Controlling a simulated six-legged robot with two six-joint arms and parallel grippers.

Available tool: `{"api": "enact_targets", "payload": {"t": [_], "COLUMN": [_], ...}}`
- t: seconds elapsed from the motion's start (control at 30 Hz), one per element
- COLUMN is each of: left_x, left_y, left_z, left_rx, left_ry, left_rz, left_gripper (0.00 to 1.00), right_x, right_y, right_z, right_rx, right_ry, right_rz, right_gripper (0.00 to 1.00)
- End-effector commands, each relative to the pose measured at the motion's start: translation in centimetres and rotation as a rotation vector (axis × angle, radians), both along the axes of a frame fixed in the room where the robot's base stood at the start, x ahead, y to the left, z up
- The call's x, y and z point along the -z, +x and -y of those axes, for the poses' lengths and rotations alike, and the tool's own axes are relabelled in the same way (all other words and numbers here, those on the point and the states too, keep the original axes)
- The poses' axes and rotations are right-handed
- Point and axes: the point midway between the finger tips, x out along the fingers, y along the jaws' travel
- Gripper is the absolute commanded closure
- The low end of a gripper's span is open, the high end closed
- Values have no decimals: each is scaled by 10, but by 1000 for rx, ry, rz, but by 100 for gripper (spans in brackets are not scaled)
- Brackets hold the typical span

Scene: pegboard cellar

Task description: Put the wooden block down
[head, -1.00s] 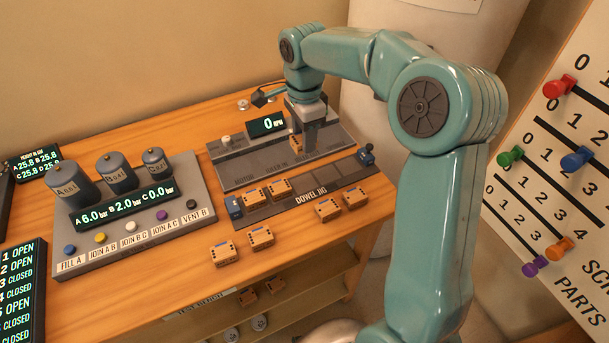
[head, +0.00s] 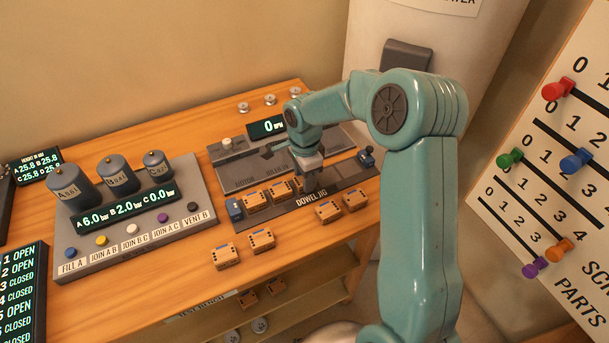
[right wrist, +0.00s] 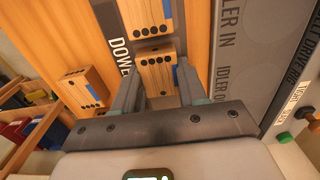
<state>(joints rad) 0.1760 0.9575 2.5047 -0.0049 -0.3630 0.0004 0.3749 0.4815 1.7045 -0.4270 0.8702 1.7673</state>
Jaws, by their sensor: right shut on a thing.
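My right gripper (head: 310,178) is low over the dowel jig (head: 325,199), shut on a wooden block. In the right wrist view the held wooden block (right wrist: 157,75) sits between the two fingers (right wrist: 157,88), with dark holes in one face and blue marks on its side. In the head view the fingers partly hide it. Two similar blocks stand in the jig to its left, the nearer one (head: 279,193) and the farther one (head: 255,201). I cannot tell whether the held block touches the jig. My left gripper is not in view.
Loose blocks lie on the bench in front of the jig, among them one block (head: 328,210) and another (head: 225,256). A grey panel with a display (head: 267,127) stands behind the jig. The pressure console (head: 130,235) is at the left. The jig's right part looks empty.

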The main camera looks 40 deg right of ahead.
Motion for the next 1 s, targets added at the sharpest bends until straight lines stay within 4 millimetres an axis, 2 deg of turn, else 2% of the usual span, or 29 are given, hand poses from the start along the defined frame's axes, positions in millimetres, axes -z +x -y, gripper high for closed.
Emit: {"api": "enact_targets", "payload": {"t": [0.13, 0.17, 0.23, 0.5, 0.6, 0.67, 1.0], "left_x": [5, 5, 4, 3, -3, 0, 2], "left_y": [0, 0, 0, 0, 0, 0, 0], "left_z": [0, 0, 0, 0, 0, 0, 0], "left_rx": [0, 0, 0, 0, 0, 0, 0], "left_ry": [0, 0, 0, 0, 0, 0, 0], "left_rz": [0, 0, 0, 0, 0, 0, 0], "left_gripper": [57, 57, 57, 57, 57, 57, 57], "right_x": [4, 4, 3, 2, -4, -9, -86], "right_y": [0, 0, 0, 0, 0, 1, 1], "right_z": [0, 0, 0, 0, 0, 0, 0], "right_rx": [0, 0, 0, -1, -1, 0, -1], "right_ry": [0, 0, 0, 0, 0, -2, -2], "right_rz": [0, 0, 0, 0, 0, 3, 4], "right_gripper": [88, 55, 33, 33, 33, 33, 33]}}
